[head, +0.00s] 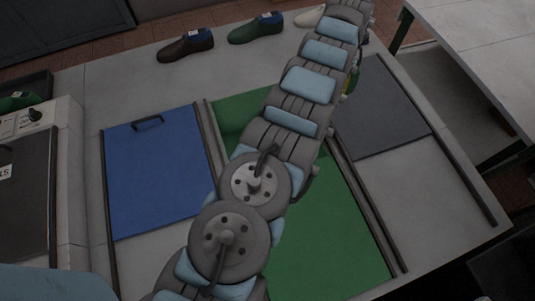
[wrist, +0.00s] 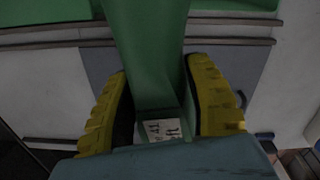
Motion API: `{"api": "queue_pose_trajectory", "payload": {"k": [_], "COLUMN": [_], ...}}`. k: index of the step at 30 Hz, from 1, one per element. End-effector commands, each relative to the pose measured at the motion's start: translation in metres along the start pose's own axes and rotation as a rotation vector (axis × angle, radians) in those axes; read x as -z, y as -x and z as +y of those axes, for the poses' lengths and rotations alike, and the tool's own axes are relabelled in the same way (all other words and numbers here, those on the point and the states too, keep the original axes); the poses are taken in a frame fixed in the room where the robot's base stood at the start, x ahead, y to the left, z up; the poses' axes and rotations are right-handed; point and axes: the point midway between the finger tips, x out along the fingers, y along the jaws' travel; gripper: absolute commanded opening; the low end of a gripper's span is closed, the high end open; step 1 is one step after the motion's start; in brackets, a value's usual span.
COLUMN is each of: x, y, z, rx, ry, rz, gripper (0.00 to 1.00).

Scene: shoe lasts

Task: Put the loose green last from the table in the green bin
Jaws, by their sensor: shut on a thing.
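In the wrist view, my gripper (wrist: 160,105) has its yellow fingers shut on a green last (wrist: 150,40), which extends up between them. A small white label with dark marks shows at its near end. In the head view my arm hides most of the gripper; a bit of yellow and green (head: 349,82) shows beside it, above the right part of the table. The green bin (head: 231,112) is in the middle of the table, with a darker green area at its far end and a brighter green panel (head: 325,230) nearer. My arm crosses over it.
A blue lid (head: 160,180) with a dark handle lies left, a dark grey lid (head: 382,115) right. Brown (head: 186,46), green (head: 255,29) and pale (head: 309,17) lasts stand along the back edge. Raised rails flank the panels.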

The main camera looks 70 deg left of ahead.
Motion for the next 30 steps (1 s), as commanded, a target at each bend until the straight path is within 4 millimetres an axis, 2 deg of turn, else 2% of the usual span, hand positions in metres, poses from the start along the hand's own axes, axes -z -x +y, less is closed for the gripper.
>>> {"api": "queue_pose_trajectory", "payload": {"k": [30], "x": [-0.018], "y": [-0.033], "z": [-0.025], "rx": [0.004], "ry": [0.004], "rz": [-0.003], "gripper": [0.12]}}
